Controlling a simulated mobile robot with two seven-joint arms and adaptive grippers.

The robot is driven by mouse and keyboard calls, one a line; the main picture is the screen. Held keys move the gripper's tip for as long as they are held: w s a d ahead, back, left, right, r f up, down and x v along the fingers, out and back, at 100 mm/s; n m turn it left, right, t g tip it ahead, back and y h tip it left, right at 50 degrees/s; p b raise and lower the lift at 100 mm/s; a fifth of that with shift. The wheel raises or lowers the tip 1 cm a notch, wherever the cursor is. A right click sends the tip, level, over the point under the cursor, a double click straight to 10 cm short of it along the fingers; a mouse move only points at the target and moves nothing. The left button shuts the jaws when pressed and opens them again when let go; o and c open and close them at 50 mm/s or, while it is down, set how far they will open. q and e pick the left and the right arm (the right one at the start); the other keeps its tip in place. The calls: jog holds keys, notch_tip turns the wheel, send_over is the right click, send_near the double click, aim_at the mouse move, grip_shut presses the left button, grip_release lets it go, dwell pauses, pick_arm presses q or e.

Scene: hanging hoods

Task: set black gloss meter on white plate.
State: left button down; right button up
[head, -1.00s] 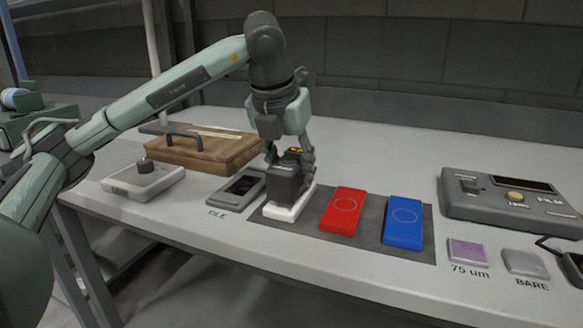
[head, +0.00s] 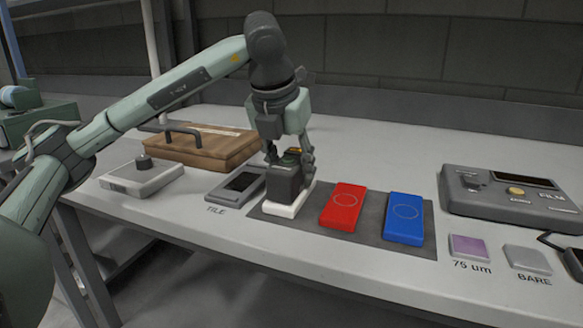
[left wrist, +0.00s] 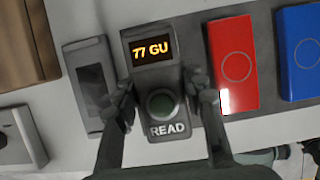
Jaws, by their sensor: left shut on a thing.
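The black gloss meter (head: 284,183) stands upright on the white plate (head: 283,210), at the left end of the dark mat. In the left wrist view the meter (left wrist: 153,80) shows a lit display reading 77 GU, a green button and the word READ. My left gripper (head: 290,165) is shut on the meter from above, with a finger on each side of it; the fingers also show in the left wrist view (left wrist: 162,105). Most of the white plate is hidden under the meter; its front edge shows.
A red plate (head: 343,207) and a blue plate (head: 403,219) lie on the dark mat (head: 371,222) to the right. A grey tile holder (head: 236,187) lies close on the left, with a wooden case (head: 205,150) behind. A film gauge (head: 510,200) stands far right.

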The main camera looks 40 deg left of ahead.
pick_arm(q)
jog(key=shift+f, duration=0.1)
jog(key=c, duration=0.8)
grip_release()
jog(key=v, duration=1.2)
jog(key=shift+s, duration=0.15)
